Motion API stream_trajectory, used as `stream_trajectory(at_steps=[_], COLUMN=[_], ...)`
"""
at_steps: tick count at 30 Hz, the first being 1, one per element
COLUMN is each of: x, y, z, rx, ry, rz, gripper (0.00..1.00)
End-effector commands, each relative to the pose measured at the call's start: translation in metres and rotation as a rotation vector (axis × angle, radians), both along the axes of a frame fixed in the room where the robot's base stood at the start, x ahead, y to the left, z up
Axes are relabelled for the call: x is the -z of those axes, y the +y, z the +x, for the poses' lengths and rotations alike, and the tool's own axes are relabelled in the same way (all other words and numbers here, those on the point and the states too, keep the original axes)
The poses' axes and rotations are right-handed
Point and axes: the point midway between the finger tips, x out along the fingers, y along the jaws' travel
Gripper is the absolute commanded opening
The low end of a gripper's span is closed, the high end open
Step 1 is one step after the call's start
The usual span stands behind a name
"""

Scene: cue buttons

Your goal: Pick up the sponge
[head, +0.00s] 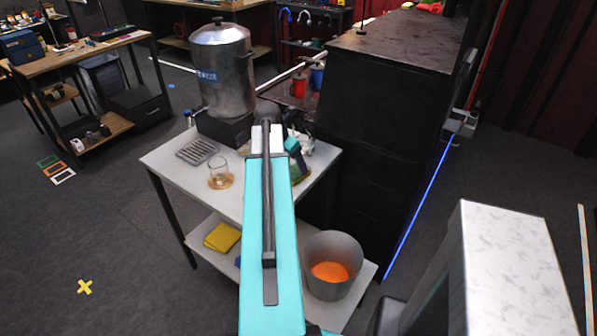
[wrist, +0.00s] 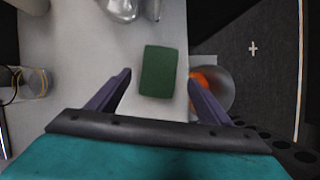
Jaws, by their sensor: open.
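The sponge is a dark green block (wrist: 158,72) lying flat on the pale tabletop (wrist: 75,45) in the wrist view. My gripper (wrist: 160,75) is open, with one purple finger to the left of the sponge and one to the right. Nothing is held, and there is a gap on both sides of the sponge. In the head view my teal arm reaches over the white cart (head: 165,157) and hides much of that spot. A greenish patch beside the arm may be the sponge, but I cannot tell.
A large metal urn (head: 222,75) stands at the back of the cart, with a glass (head: 219,174) in front. A grey bucket with orange contents (head: 331,271) and a yellow cloth (head: 222,237) are on the lower shelf. A tall black cabinet (head: 365,130) stands close on the right.

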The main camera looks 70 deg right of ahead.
Motion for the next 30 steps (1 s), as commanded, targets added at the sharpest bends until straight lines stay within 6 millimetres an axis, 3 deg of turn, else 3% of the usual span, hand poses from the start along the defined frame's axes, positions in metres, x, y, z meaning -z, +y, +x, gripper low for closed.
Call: stream_trajectory(at_steps=[16, 30], x=[0.039, 0.043], y=[-0.013, -0.015], z=[-0.007, -0.007], rx=[-0.001, -0.001], ry=[0.001, 0.0], rz=[0.001, 0.0], gripper=[0.73, 0.73])
